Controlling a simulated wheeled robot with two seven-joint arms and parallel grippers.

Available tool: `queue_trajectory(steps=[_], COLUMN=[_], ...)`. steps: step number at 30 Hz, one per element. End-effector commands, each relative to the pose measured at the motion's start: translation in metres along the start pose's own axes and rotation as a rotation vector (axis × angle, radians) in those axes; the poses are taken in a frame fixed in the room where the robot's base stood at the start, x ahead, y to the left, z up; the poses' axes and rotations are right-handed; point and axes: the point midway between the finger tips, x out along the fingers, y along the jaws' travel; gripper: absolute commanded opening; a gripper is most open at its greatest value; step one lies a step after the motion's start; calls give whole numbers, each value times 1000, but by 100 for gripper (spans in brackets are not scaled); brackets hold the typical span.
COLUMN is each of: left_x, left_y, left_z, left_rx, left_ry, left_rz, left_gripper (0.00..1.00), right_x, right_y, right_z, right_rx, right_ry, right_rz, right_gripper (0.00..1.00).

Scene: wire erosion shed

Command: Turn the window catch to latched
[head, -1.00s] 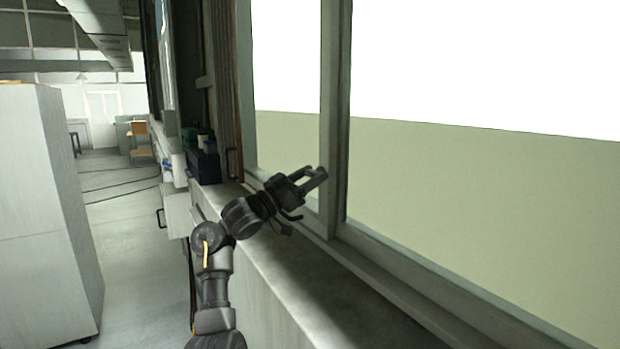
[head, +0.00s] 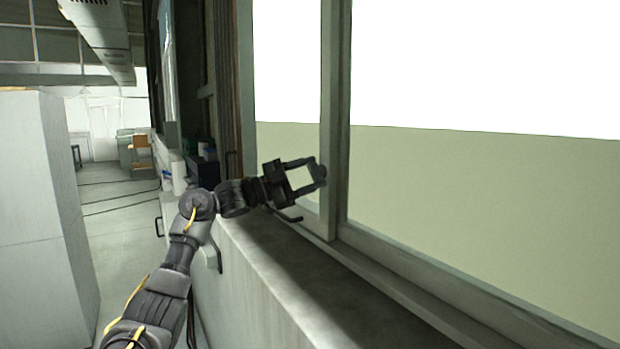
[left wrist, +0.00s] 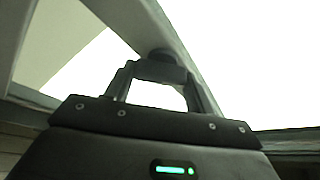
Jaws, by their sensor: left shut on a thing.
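The window catch (head: 319,173) is a small dark fitting on the upright window post (head: 333,120). In the left wrist view the catch (left wrist: 158,70) is a dark grey bar between the fingertips, with a rounded dark hub just beyond it against the pale post. My left gripper (head: 314,174) reaches in from the left and is shut on the catch, its two fingers apart by the catch's width. The fingers hide the ends of the catch, and I cannot tell from these views whether it stands latched. My right gripper is not in view.
The window sill (head: 300,265) runs below my left arm towards the lower right, bare along its near part. Dark boxes (head: 203,170) stand at its far end. A tall pale cabinet (head: 45,210) stands at left, with free floor between it and the wall.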

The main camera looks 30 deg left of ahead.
Motion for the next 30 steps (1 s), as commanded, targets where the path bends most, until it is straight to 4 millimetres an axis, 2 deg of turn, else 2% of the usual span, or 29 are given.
queue_trajectory(steps=[18, 30], left_x=[0, 1], left_y=[-4, -2], left_z=[-3, -1], left_rx=[510, 685], left_ry=[-1, 0], left_rz=[211, 285], left_gripper=[32, 32], right_x=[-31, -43], right_y=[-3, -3], right_z=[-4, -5], right_rx=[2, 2], right_ry=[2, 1], right_rz=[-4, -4], right_gripper=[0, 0])
